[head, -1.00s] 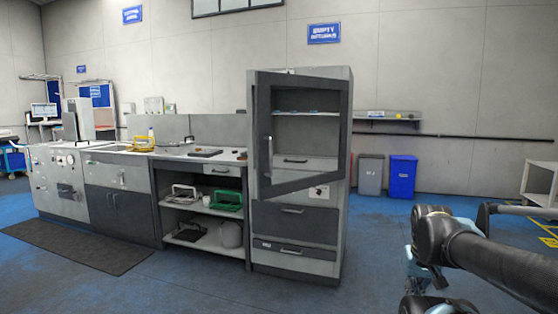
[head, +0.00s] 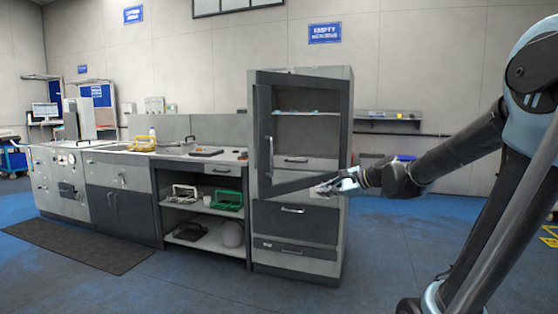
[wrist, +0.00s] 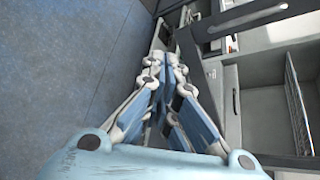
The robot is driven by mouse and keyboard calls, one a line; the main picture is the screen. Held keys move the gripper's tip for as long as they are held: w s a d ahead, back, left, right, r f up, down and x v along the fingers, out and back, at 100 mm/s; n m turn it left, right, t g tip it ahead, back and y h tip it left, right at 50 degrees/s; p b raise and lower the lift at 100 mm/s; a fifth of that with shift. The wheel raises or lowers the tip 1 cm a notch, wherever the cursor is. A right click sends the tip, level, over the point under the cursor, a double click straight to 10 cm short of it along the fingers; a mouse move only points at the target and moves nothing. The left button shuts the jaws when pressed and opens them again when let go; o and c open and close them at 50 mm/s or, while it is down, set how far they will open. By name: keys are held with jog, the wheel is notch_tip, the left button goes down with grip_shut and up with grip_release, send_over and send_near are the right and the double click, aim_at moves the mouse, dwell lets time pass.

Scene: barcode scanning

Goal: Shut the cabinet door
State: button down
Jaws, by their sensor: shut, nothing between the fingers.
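The cabinet (head: 345,110) is a tall grey unit standing against the counter's right end. Its door (head: 264,110) is a dark frame with a see-through middle and an upright handle (head: 271,157) on its left side. The door stands partly open, its left side swung out toward me, with shelves showing through it. My gripper (head: 322,189) is shut and empty, near the door's lower right edge and in front of the drawer area. I cannot tell whether it touches the door. In the wrist view the shut fingers (wrist: 166,64) point toward the cabinet's grey parts.
Drawers (head: 295,222) lie below the door. A counter (head: 120,154) with open shelves runs to the left. Bins behind my arm are mostly hidden. A wall shelf (head: 388,117) is at the right.

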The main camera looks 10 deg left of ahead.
jog(key=w+a+r+m+t+y, duration=0.3)
jog(key=w+a+r+m+y, duration=0.1)
jog(key=w+a+r+m, duration=0.55)
jog(key=w+f+x, duration=0.1)
jog(key=x, duration=1.3)
jog(key=shift+w+d+f, duration=0.25)
jog(key=shift+w, duration=0.05)
jog(key=shift+w+m, duration=0.1)
jog(key=shift+m, duration=0.15)
